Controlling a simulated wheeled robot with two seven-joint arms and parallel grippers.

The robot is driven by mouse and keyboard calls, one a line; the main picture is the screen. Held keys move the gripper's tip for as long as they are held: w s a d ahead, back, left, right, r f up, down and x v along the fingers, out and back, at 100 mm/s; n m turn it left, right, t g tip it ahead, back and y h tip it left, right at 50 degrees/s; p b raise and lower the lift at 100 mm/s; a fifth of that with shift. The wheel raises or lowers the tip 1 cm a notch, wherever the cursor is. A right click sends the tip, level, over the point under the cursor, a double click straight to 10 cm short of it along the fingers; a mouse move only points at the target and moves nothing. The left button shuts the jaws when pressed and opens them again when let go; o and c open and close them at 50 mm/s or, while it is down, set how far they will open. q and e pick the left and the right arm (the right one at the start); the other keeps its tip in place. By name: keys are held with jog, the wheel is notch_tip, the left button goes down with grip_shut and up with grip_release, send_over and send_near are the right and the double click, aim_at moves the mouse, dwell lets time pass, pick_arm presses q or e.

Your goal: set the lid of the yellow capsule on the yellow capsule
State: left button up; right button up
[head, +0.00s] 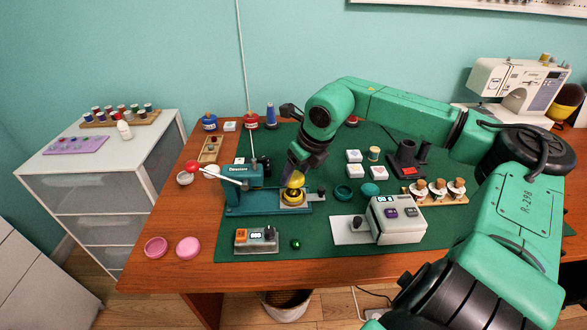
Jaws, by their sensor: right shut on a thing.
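My right gripper (297,177) reaches down over the teal press (262,203) and is shut on a yellow piece, the lid of the yellow capsule (297,181), partly hidden by the fingers. The yellow capsule (292,197) sits right below it, in the round holder at the right end of the press. The lid is at or just above the capsule; at this size I cannot tell whether they touch. My left gripper is not in view.
The press lever with a red knob (193,166) sticks out to the left. A small control box (256,240) and a green ball (295,244) lie in front. A grey device (396,219), teal round dishes (343,192) and white blocks (354,156) stand to the right.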

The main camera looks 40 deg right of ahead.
aim_at(298, 177)
jog(key=f, duration=0.1)
jog(key=f+b, duration=0.2)
jog(key=shift+w+f, duration=0.25)
jog(key=shift+f, duration=0.1)
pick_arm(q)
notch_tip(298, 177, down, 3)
pick_arm(e)
jog(key=shift+s+r, duration=0.1)
dwell(0.3)
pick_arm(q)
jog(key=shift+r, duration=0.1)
pick_arm(e)
jog(key=shift+r, duration=0.1)
pick_arm(q)
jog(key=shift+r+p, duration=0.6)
jog(key=shift+p, duration=0.05)
pick_arm(e)
jog(key=shift+r, duration=0.7)
jog(key=shift+r+p, duration=0.6)
jog(key=shift+r, duration=0.2)
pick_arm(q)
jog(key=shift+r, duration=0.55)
